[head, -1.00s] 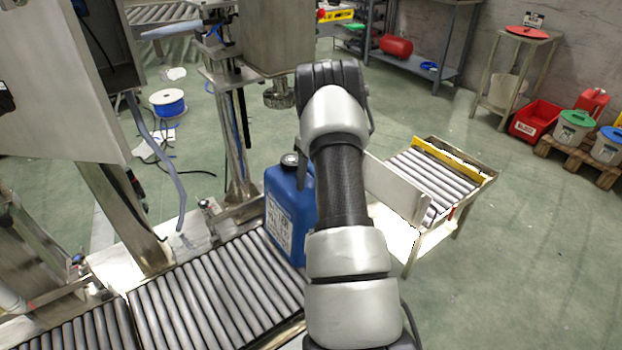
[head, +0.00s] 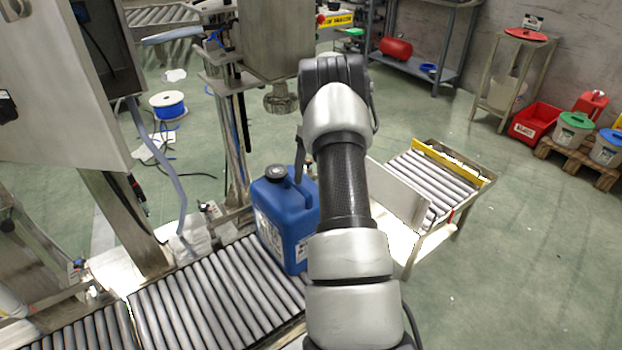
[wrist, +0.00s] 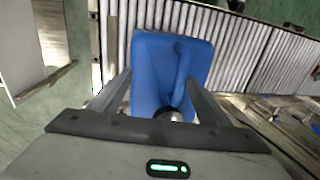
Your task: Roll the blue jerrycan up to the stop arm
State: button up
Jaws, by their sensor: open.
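The blue jerrycan (head: 288,235) stands upright on the roller conveyor (head: 205,295), near its right end, with its dark cap toward the left. My arm hides its right side in the head view. In the wrist view the jerrycan (wrist: 155,65) is seen from above, with its handle and cap. My gripper (wrist: 159,78) is open, one finger on each side of the jerrycan; I cannot tell whether they touch it. A pale upright plate (head: 400,193) stands right of the jerrycan, beyond my arm. I cannot tell which part is the stop arm.
A metal post with a filling head (head: 280,98) rises behind the jerrycan. A short roller table (head: 435,185) with a yellow bar stands to the right. A blue cable spool (head: 167,104) and loose cables lie on the floor behind. The conveyor left of the jerrycan is clear.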

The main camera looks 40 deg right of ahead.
notch_tip(320, 180, up, 13)
jog(key=d+p, duration=0.2)
jog(key=p, duration=0.1)
jog(key=shift+d, duration=0.25)
